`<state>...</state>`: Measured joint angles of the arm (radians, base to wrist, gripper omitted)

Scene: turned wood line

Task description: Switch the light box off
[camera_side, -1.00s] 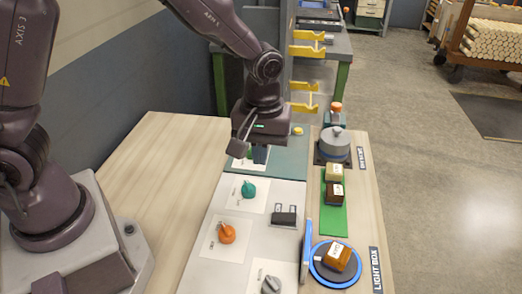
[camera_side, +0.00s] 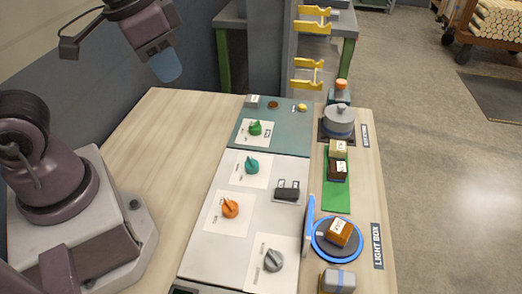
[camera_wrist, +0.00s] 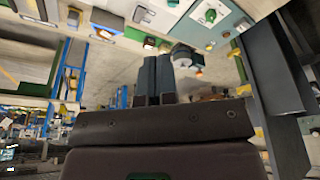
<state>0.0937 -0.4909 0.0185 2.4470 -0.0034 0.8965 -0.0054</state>
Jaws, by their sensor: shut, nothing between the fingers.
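The light box (camera_side: 318,252) is a dark round plate with a blue rim at the front right of the bench, beside the LIGHT BOX label (camera_side: 377,246). A brown block (camera_side: 340,232) with a white tag sits on it. The control panel (camera_side: 200,262) left of it carries a grey knob (camera_side: 274,260), an orange knob (camera_side: 230,207), a teal knob (camera_side: 252,166) and a black rocker switch (camera_side: 288,193). I cannot tell which control belongs to the light box. My gripper (camera_side: 166,66) is shut and empty, raised high left of the panel; its closed fingers show in the wrist view (camera_wrist: 158,75).
A teal panel (camera_side: 240,135) with a green knob (camera_side: 255,128) lies behind. A grey lidded pot (camera_side: 339,119) and a green mat (camera_side: 336,200) with two blocks stand along the right. A grey post with yellow brackets (camera_side: 307,80) rises behind. Bare wood lies left of the panels.

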